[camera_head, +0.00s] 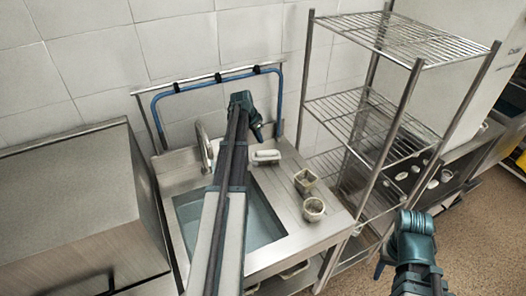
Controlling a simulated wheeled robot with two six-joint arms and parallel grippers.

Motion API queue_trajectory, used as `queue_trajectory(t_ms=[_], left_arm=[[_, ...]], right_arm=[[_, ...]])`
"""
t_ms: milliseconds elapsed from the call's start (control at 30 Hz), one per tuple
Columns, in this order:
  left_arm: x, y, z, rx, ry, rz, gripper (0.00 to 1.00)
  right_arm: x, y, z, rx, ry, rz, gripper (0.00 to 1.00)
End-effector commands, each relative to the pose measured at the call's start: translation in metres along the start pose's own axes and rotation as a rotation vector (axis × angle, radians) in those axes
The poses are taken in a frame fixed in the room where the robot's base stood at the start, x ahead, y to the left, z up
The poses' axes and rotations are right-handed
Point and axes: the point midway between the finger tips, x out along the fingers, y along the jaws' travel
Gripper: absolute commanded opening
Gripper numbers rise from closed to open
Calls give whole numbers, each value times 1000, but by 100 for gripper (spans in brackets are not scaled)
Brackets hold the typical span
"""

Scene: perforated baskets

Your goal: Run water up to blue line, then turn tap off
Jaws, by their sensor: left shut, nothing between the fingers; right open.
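The sink basin (176,212) is set in a steel counter and holds bluish water (262,222). I cannot make out a blue line on the basin wall. A curved metal tap (204,146) stands at the back left of the sink; my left arm crosses in front of the basin and hides part of it. I cannot tell whether water is running. My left gripper (256,128) is shut and empty, above the counter's back edge, right of the tap and apart from it. My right gripper (381,262) is open and empty at the lower right, away from the sink.
A blue hose (158,122) hangs on a wall rail behind the sink. A white object (266,156) and two small containers (305,181) (313,210) stand on the counter. A wire shelf rack (410,100) stands right; a steel cabinet (75,190) stands left.

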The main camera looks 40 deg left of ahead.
Motion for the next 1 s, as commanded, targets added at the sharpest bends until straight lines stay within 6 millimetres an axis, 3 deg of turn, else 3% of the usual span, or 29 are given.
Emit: queue_trajectory(t_ms=[367, 933, 1000], left_arm=[[25, 1, 1, 3, 1, 2, 0], [108, 1, 1, 4, 2, 3, 0], [100, 3, 15, 0, 1, 2, 0]], right_arm=[[24, -2, -1, 1, 0, 0, 50], [101, -10, -6, 2, 0, 0, 50], [99, -9, -6, 2, 0, 0, 50]])
